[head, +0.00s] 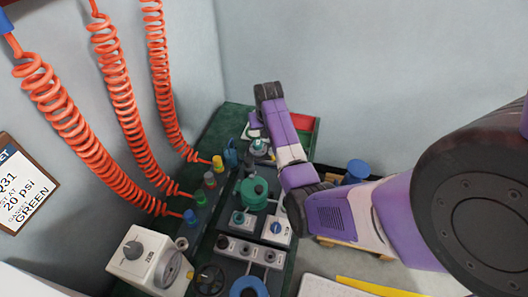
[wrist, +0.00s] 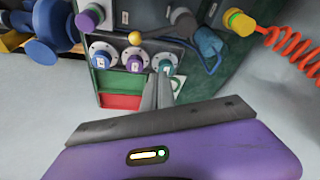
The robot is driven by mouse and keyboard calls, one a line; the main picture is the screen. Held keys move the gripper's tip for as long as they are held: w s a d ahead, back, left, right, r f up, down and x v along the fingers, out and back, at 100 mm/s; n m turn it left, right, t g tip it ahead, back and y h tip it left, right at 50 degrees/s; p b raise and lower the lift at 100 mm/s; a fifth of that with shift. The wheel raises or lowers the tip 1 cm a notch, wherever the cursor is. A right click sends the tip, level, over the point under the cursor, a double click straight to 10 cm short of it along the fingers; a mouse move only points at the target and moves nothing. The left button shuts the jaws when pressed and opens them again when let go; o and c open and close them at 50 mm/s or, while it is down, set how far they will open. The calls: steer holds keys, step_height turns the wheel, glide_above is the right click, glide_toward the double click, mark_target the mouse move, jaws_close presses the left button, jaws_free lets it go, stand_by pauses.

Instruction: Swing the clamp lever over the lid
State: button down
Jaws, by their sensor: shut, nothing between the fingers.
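My gripper (wrist: 157,82) is shut and empty; its two grey fingers sit together in the wrist view. Their tips are close to a round flange with a teal cap (wrist: 166,66). In the head view my gripper (head: 256,131) is at the far end of the bench, partly hidden by my arm. A green round vessel with a lid-like top (head: 253,188) stands mid-bench in the head view, nearer than my gripper. I cannot make out the clamp lever for certain. A grey rod-like part (wrist: 181,17) shows at the top of the wrist view.
A red and green panel (wrist: 121,91) lies close to the fingers. A blue hooked part (wrist: 208,42) is to their right. Coiled orange hoses (head: 120,95) hang left. A grey box (head: 145,258) stands at front left.

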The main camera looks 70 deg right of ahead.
steer(key=shift+f, duration=0.1)
step_height(320, 180, down, 10)
steer(key=p, duration=0.2)
steer(key=shift+s+a+r, duration=0.15)
steer(key=shift+a+r, duration=0.05)
steer(key=shift+a, duration=0.05)
stand_by(0.5)
steer(key=shift+f, duration=0.1)
stand_by(0.3)
